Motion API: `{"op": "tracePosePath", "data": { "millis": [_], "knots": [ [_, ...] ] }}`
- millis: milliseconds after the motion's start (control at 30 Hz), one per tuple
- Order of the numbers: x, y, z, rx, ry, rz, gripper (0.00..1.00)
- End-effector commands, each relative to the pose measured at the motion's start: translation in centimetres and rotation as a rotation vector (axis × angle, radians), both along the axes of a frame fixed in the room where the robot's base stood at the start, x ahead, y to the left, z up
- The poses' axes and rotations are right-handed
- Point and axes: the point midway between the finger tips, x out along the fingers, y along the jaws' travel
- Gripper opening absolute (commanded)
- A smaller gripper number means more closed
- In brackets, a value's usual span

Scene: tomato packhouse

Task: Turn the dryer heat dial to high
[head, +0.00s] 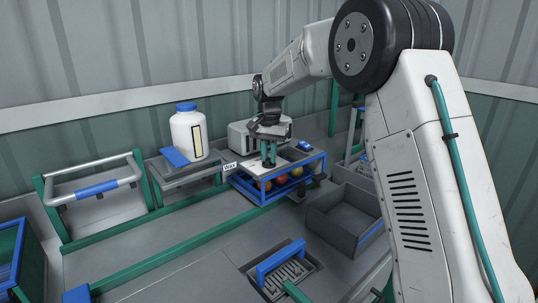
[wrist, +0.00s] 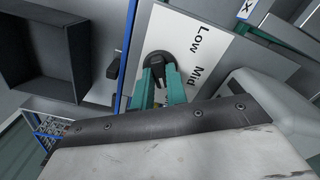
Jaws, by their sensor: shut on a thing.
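The heat dial (wrist: 157,62) is a dark round knob on a white panel (wrist: 188,28) in the wrist view. The words Low and Mid are printed beside it; more lettering is partly hidden behind my fingers. My gripper (wrist: 163,78) has its two teal fingers shut on the dial. In the head view my gripper (head: 268,160) points down onto the white panel (head: 257,170) above a blue-framed rack, and the dial is hidden there. I cannot tell which setting the dial points to.
Red and orange tomatoes (head: 280,180) lie in the blue rack under the panel. A white bottle with a blue cap (head: 189,134) stands left, near a Wax sign (head: 230,167). A grey bin (head: 343,222) is right. A blue-handled grate (head: 281,262) is in front.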

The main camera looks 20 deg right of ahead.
Motion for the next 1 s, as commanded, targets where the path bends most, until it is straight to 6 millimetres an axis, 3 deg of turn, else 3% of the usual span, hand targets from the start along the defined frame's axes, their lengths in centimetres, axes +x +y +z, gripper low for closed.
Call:
{"op": "tracePosePath", "data": {
  "millis": [567, 600, 667, 1000],
  "knots": [
    [0.11, -0.04, 0.15, 0.000, -0.005, -0.037, 0.00],
    [0.11, -0.04, 0.15, 0.000, -0.005, -0.037, 0.17],
    [0.10, -0.04, 0.14, 0.000, -0.005, -0.036, 0.34],
    [0.06, -0.02, 0.35, 0.000, -0.003, -0.035, 0.36]
  ]
}}
